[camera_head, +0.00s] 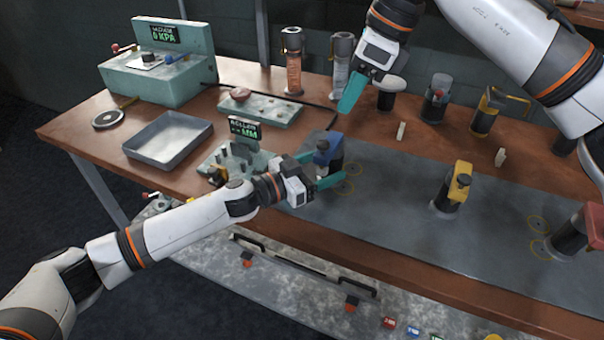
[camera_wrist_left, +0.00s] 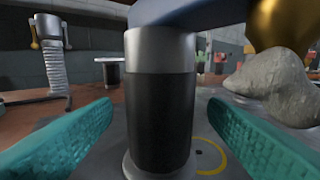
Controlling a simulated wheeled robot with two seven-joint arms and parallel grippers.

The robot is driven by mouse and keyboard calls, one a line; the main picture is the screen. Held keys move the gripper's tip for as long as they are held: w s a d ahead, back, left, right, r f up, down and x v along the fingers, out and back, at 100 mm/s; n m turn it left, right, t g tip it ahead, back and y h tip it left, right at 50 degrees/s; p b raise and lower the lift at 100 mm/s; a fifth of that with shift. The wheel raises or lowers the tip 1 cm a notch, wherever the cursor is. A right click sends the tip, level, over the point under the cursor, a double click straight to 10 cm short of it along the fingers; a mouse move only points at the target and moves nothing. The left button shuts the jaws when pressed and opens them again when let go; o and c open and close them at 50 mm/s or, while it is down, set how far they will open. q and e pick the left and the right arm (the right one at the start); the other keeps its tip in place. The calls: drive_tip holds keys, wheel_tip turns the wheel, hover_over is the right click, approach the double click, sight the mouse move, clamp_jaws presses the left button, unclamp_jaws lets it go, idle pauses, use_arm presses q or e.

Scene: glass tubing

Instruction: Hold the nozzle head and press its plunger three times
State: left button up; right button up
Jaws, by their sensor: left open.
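The blue nozzle head (camera_head: 333,143) stands upright at the left end of the grey mat, with a dark knob on top that looks like its plunger (camera_head: 322,147). In the left wrist view its black barrel (camera_wrist_left: 160,115) with a silver collar rises between my two teal fingers, and part of its blue top (camera_wrist_left: 190,10) shows above. My left gripper (camera_head: 320,170) is open around the barrel, with gaps visible on both sides. My right gripper (camera_head: 352,95) hangs above the back of the table, clear of the nozzle head; one teal finger shows plainly, so its opening is unclear.
A yellow-topped unit (camera_head: 458,185) and a red-topped one (camera_head: 585,228) stand farther right on the grey mat (camera_head: 390,210). A green plate with pegs and a small display (camera_head: 245,130) is close left. An empty metal tray (camera_head: 168,137) lies farther left. Several cylinders line the back.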

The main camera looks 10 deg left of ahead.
use_arm(q)
drive_tip(key=shift+x, duration=1.4)
